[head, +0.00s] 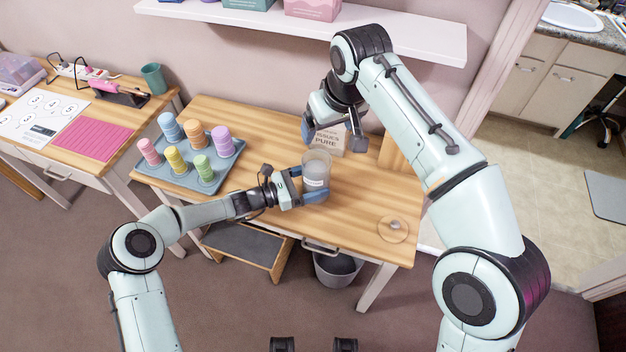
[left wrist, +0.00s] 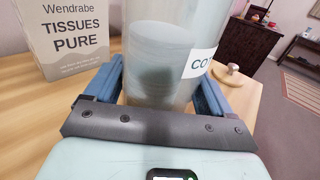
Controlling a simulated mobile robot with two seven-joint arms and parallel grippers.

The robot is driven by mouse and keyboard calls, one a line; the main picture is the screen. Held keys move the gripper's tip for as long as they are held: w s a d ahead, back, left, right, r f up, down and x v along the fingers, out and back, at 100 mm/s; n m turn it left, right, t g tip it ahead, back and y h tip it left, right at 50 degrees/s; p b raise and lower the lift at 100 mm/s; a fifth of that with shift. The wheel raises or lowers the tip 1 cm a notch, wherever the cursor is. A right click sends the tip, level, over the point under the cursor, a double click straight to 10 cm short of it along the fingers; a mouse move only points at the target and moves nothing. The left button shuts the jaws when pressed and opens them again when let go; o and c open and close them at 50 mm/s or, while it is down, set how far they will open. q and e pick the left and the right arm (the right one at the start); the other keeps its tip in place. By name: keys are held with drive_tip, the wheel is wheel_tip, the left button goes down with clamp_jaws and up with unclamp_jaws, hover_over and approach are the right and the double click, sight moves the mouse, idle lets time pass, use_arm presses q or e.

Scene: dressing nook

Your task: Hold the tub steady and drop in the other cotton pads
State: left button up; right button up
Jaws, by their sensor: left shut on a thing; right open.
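The clear tub (head: 316,172) stands upright on the wooden table, with a white label on its side. My left gripper (head: 308,188) is shut around the tub's sides. In the left wrist view, the tub (left wrist: 150,85) sits between the two blue fingers, and pale round pads (left wrist: 158,45) show through its wall; how many is unclear. My right gripper (head: 332,136) is open, above and behind the tub, its fingers apart and nothing seen between them. The round lid (head: 393,229) with a knob lies on the table to the right. No loose pads show on the table.
A tissue box (head: 329,141) stands just behind the tub. A blue-grey tray (head: 205,184) with several coloured stacks on pegs is at the left. A wall shelf (head: 400,35) hangs above. The table's middle and front right are mostly clear.

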use_arm(q)
drive_tip(key=o, duration=1)
drive_tip(key=shift+c, duration=0.2)
drive_tip(key=shift+a, duration=0.1)
drive_tip(key=v, duration=1.1)
drive_tip(key=shift+s+a, duration=0.2)
drive_tip(key=shift+a, duration=0.15)
